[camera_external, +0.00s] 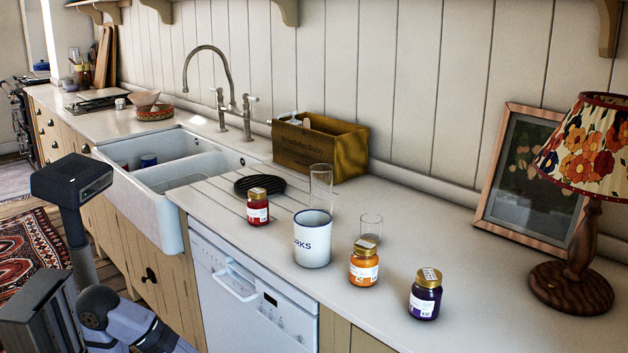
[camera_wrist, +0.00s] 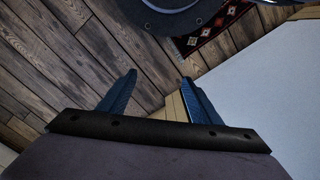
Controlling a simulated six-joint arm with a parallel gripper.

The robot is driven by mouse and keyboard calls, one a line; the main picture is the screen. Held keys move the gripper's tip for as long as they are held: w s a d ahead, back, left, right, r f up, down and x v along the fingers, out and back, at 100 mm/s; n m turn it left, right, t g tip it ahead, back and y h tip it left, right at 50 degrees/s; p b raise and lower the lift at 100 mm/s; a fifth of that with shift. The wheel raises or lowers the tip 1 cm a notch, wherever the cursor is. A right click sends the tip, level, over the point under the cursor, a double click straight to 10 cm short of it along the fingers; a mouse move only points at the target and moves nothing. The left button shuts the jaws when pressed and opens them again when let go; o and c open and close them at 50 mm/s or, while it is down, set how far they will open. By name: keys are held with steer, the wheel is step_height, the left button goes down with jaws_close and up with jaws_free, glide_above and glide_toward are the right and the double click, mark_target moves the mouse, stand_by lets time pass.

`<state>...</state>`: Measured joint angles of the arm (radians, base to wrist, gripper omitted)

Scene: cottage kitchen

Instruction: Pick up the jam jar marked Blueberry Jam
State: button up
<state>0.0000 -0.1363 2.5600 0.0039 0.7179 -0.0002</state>
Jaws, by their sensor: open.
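Three small jam jars with gold lids stand upright on the counter in the external view. The dark purple jar (camera_external: 425,295) is nearest the front right; its label text is too small to read. An orange jar (camera_external: 363,265) stands to its left, and a red jar (camera_external: 257,208) stands farther left. In the wrist view my gripper (camera_wrist: 155,88) is open and empty, its two blue fingers apart over the wooden floor and a cabinet edge. No jar shows in the wrist view. The fingers cannot be made out in the external view, where my arm is at the lower left.
A white mug (camera_external: 312,240) stands between the red and orange jars. Two clear glasses (camera_external: 321,188) (camera_external: 371,228) stand behind. A lamp (camera_external: 572,285) and a picture frame (camera_external: 483,205) are at right. A wooden box (camera_external: 335,155) and double sink (camera_external: 150,200) are farther left.

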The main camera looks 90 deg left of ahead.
steer(key=shift+o, duration=0.7)
steer(key=shift+o, duration=0.7)
